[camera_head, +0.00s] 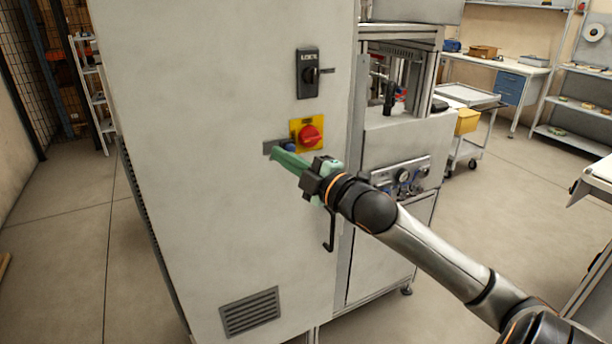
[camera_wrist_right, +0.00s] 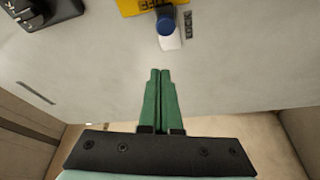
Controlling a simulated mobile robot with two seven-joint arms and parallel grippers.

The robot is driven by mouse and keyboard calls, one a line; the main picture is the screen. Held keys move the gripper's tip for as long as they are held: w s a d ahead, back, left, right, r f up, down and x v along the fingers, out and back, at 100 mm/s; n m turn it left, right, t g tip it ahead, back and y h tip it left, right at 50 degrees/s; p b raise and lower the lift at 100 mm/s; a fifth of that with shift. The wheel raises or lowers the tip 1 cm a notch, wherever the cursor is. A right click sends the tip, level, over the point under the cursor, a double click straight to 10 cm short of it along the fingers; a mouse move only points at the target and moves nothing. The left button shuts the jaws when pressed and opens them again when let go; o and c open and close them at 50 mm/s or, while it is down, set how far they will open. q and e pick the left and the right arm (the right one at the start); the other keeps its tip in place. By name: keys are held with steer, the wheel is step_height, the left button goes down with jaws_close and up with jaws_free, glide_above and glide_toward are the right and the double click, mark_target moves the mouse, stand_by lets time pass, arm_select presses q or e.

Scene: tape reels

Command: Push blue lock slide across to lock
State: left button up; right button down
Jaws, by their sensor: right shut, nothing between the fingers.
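The blue lock slide (camera_head: 289,147) shows as a small blue knob on the grey cabinet front, just below the yellow plate with the red knob. In the right wrist view, the round blue knob (camera_wrist_right: 165,25) is at the top, with a white patch and a dark LOCK label beside it. My right gripper (camera_head: 276,154) has green fingers, shut together and empty, close to the slide in the head view. In the right wrist view, the fingertips (camera_wrist_right: 160,71) appear below the knob with a gap between them in the picture. My left gripper is not in view.
A yellow plate (camera_head: 296,127) carries a red rotary knob (camera_head: 310,136). A black LOCK switch (camera_head: 308,76) sits above it. A black handle (camera_head: 330,237) hangs below my right gripper, near the cabinet edge. A vent (camera_head: 250,312) is low down.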

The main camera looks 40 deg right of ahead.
steer(key=s+b, duration=0.1)
steer(key=s, duration=0.6)
steer(key=shift+d+f, duration=0.3)
steer(key=shift+f, duration=0.1)
steer(key=s+a+f+m+g+h, duration=0.1)
steer(key=s+f+m+g, duration=0.2)
steer(key=f, duration=1.1)
steer(key=s+a+f+m+g+h, duration=0.15)
steer(key=f+m, duration=0.35)
steer(key=f, duration=0.8)
steer(key=s+a+f+m+g+y, duration=0.1)
steer(key=s+a+f+m+g, duration=0.1)
steer(key=s+a+f, duration=0.4)
steer(key=s+a+f+m+g+y, duration=0.2)
steer(key=s+a+f, duration=0.4)
steer(key=a+f, duration=0.6)
steer(key=shift+s+f+m+g, duration=0.2)
steer(key=shift+s+m+g, duration=0.15)
steer(key=shift+m+g, duration=0.45)
steer(key=shift+d, duration=0.15)
